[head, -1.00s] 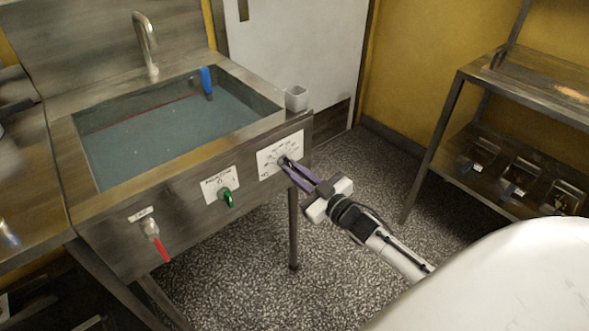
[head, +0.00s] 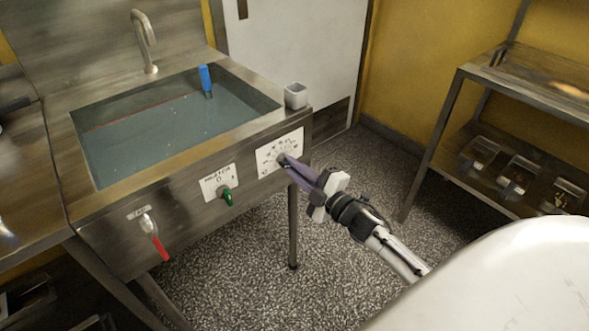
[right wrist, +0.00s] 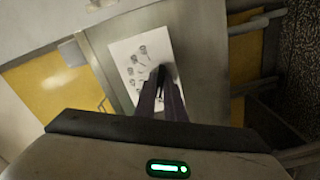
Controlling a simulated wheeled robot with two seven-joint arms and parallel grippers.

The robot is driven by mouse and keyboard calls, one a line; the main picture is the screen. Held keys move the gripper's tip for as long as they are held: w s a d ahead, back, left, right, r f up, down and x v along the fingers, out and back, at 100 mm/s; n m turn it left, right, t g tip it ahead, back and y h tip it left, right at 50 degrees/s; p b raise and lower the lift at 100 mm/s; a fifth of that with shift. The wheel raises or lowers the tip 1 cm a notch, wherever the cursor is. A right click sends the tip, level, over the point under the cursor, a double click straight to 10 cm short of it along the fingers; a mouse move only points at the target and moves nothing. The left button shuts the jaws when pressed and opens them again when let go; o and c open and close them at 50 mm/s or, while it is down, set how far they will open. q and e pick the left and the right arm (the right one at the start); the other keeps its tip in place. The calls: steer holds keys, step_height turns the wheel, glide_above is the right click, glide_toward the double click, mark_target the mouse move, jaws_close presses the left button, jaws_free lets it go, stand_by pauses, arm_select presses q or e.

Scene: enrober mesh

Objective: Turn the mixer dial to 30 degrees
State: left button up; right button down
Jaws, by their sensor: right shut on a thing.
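The mixer dial (head: 283,160) sits on a white scale plate (head: 268,153) at the right end of the sink's front panel. My right gripper (head: 287,163) is shut on the dial, its purple fingers reaching in from the lower right. In the right wrist view the fingers (right wrist: 161,92) meet the dark dial on the marked plate (right wrist: 135,62). The fingers hide most of the dial, and the scale figures are too small to read surely. My left gripper is not in view.
A green switch (head: 227,194) and a red-handled valve (head: 156,240) are on the same panel, left of the dial. The basin (head: 160,128) holds water and a blue object (head: 206,80). A small grey cup (head: 295,95) stands on the sink corner. A shelf rack (head: 450,110) stands at right.

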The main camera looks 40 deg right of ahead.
steer(key=shift+w+r+n, duration=0.1)
steer(key=shift+r+n, duration=0.15)
steer(key=shift+n, duration=0.65)
steer(key=c, duration=1.8)
jaws_free()
steer(key=shift+c, duration=0.2)
steer(key=shift+f, duration=0.1)
steer(key=shift+a+f, duration=0.1)
steer(key=s+d, duration=0.1)
steer(key=s, duration=0.9)
steer(key=shift+s+r, duration=0.25)
